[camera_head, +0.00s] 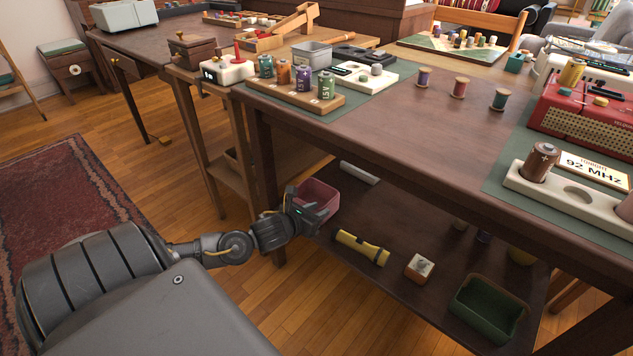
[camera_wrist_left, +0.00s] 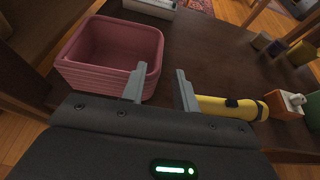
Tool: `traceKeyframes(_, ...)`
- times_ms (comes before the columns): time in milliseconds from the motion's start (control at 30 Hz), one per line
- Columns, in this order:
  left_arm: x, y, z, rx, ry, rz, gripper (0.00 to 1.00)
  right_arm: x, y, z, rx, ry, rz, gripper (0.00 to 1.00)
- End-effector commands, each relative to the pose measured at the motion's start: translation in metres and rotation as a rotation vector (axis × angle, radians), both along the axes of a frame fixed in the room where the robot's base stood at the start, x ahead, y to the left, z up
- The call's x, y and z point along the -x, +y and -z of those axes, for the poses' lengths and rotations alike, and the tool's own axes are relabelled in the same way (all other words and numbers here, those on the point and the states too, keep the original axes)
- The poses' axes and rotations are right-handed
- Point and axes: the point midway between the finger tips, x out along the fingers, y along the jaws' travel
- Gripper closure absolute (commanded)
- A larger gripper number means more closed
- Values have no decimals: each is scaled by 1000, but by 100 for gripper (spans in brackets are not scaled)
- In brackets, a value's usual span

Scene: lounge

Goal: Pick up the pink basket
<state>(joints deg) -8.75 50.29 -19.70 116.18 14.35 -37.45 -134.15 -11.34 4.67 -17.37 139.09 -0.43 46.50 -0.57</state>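The pink basket (camera_head: 318,193) sits upright on the lower shelf of the table, at its left end. In the left wrist view the pink basket (camera_wrist_left: 112,45) is at the upper left and looks empty. My left gripper (camera_head: 314,212) is right at the basket's near side and hides part of it. In the wrist view my left gripper (camera_wrist_left: 160,70) is open, with nothing between its fingers. Its left finger overlaps the basket's near right corner; I cannot tell whether it touches. The right finger is over the shelf, clear of the basket. My right gripper is not in view.
A yellow flashlight (camera_head: 361,248) lies on the lower shelf (camera_head: 390,215), close to my right finger in the wrist view. A small box (camera_head: 419,268) and a green basket (camera_head: 488,308) stand further right. The table top (camera_head: 400,120) overhangs the shelf, and a table leg stands beside the basket.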

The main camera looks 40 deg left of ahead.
Motion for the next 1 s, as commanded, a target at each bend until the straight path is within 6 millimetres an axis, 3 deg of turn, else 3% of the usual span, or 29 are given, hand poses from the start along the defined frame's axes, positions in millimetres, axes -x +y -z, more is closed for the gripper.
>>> traceKeyframes(233, -19, 2, 8, 1, -3, 0, 70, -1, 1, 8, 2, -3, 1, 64)
traceKeyframes(433, -44, 5, 17, 2, -2, 1, 70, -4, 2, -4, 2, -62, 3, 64)
traceKeyframes(767, -50, 6, 18, 2, 0, 1, 70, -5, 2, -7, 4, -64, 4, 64)
traceKeyframes(1000, -50, 5, 18, 1, 0, 3, 100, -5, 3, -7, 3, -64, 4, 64)
